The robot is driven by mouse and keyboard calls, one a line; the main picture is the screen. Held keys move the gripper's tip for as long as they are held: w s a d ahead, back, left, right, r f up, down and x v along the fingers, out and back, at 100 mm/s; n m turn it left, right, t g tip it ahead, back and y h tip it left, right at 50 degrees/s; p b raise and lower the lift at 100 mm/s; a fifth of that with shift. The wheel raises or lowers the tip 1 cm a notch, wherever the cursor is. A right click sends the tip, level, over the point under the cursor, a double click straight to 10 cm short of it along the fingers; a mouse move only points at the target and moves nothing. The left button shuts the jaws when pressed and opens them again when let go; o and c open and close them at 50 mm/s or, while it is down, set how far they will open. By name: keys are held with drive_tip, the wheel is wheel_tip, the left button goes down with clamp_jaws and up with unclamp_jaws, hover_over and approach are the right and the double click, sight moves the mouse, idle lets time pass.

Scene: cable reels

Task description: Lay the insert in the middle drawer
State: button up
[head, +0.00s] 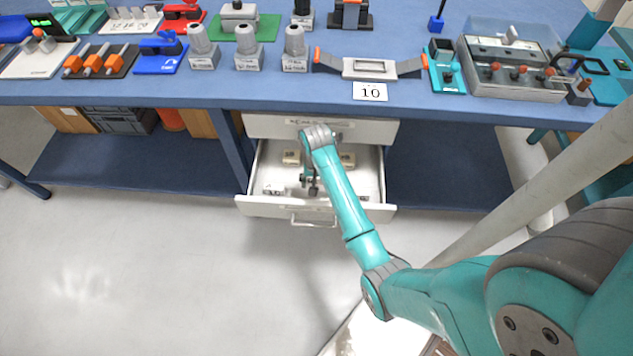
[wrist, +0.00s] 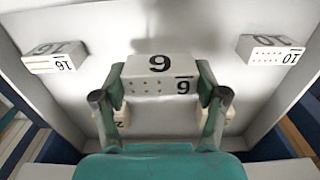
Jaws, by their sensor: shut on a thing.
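My gripper (wrist: 160,100) is shut on a pale block-shaped insert (wrist: 160,66), whose marks read as 9 in the wrist view. The fingers clasp its two sides. In the head view my gripper (head: 311,188) reaches down into an open white drawer (head: 268,208) under the bench. The drawer floor (wrist: 210,22) shows around the insert in the wrist view. I cannot tell whether the insert touches the floor. The insert is not clear in the head view.
Other pale inserts lie in the drawer, one at left (wrist: 54,58) and one at right (wrist: 270,50). Another insert (wrist: 121,118) is partly hidden behind a finger. A closed drawer front (head: 370,132) is above. The bench top (head: 210,90) overhangs the drawers.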

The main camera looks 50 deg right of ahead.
drive_tip(key=shift+f, duration=0.15)
drive_tip(key=shift+f, duration=0.95)
drive_tip(key=shift+f, duration=0.1)
drive_tip(key=shift+f, duration=1.05)
drive_tip(key=o, duration=1.2)
wheel_tip(320, 180, up, 12)
